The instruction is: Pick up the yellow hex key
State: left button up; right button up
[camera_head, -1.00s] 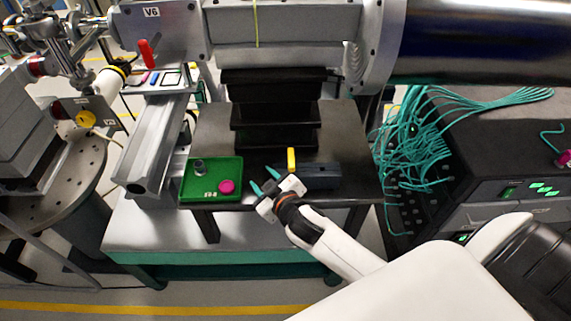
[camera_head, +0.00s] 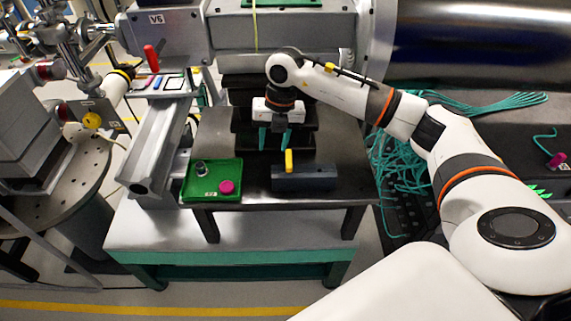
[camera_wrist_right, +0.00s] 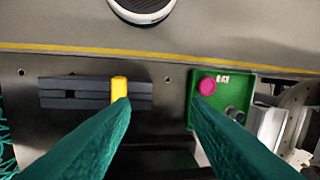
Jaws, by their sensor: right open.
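The yellow hex key (camera_head: 289,160) stands in a dark grey holder block (camera_head: 304,180) near the front edge of the black table; only its upper yellow part shows. My right gripper (camera_head: 275,139) points down, open and empty, behind the block and a little left of the key. In the right wrist view the key (camera_wrist_right: 119,88) sits in the block (camera_wrist_right: 75,92), close to the tip of the left-hand finger. The gripper's teal fingers (camera_wrist_right: 160,105) are spread wide with nothing between them. My left gripper is not in view.
A black stepped stand (camera_head: 240,97) rises behind. Teal cables (camera_head: 395,165) hang at the right. Above runs large beamline equipment (camera_head: 290,30).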

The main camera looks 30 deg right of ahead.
jog(key=r+h, duration=0.1)
jog(key=h, duration=0.1)
send_over(289, 158)
jog(key=shift+r+m, duration=0.1)
jog(key=shift+m, duration=0.3)
notch_tip(289, 158, down, 6)
jog(key=shift+f+p, duration=0.1)
jog(key=shift+p, duration=1)
jog(key=shift+f+p, duration=0.35)
jog(key=shift+f, duration=0.15)
notch_tip(289, 158, down, 4)
jog(key=shift+s+r+p, duration=0.1)
jog(key=shift+r+p, duration=0.05)
jog(key=shift+p, duration=0.6)
jog(key=shift+f, duration=0.4)
jog(key=shift+c, duration=0.2)
grip_shut()
